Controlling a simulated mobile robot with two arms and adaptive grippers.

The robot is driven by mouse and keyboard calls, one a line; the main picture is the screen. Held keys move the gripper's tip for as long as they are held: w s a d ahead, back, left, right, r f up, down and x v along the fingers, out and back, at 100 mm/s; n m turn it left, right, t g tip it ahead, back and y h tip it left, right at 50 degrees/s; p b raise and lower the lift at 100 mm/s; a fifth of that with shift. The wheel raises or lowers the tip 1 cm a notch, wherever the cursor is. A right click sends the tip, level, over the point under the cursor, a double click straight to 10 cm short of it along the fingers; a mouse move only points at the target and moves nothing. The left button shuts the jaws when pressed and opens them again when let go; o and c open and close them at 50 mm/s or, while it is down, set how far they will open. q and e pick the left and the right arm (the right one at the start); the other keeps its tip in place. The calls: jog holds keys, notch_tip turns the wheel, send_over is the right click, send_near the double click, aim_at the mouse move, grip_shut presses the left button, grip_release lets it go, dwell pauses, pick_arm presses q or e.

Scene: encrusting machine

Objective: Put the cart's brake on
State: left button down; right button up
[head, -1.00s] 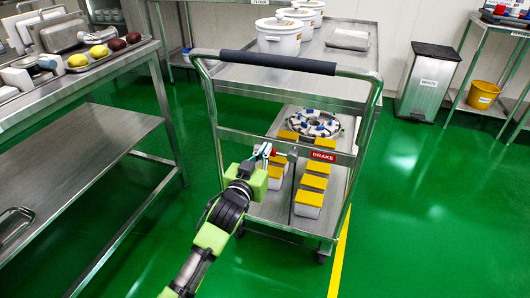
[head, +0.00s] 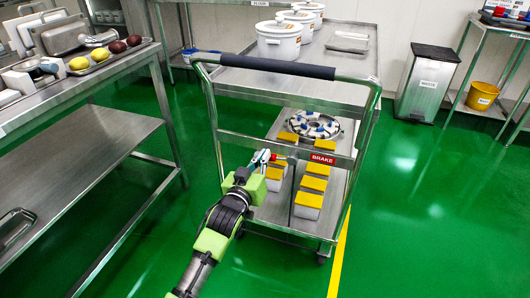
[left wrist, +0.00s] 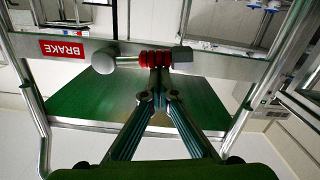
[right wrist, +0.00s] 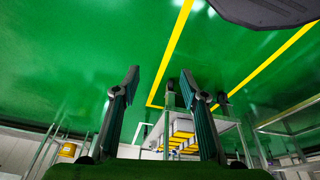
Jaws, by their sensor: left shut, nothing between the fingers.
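The cart (head: 346,140) stands in front of me with a dark padded push handle (head: 275,65). A red BRAKE label (head: 322,158) is on its front crossbar. The brake lever, with a red ribbed sleeve (left wrist: 155,58) and a round grey knob (left wrist: 103,62), lies roughly along the bar beside the label. My left gripper (head: 266,158) is at the lever, left of the label. In the left wrist view its fingers (left wrist: 160,78) are together, with tips at the red sleeve; whether they touch it is unclear. My right gripper (right wrist: 160,77) is open and empty, away from the lever.
White tubs (head: 279,40) stand on the cart's top. Yellow-lidded boxes (head: 313,184) and a round part (head: 314,125) are on its lower shelf. A steel table (head: 85,90) is at left, a waste bin (head: 428,80) at right. Green floor is clear right of the cart.

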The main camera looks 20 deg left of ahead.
pick_arm(q)
jog(key=d+f+n+h, duration=0.1)
jog(key=d+f+n, duration=0.4)
jog(key=n, duration=1)
jog(key=shift+d+f+n+t, duration=0.2)
jog(key=shift+f+n+t, duration=0.15)
jog(key=shift+f, duration=1.55)
jog(key=shift+s, duration=0.1)
pick_arm(e)
jog(key=shift+f, duration=0.1)
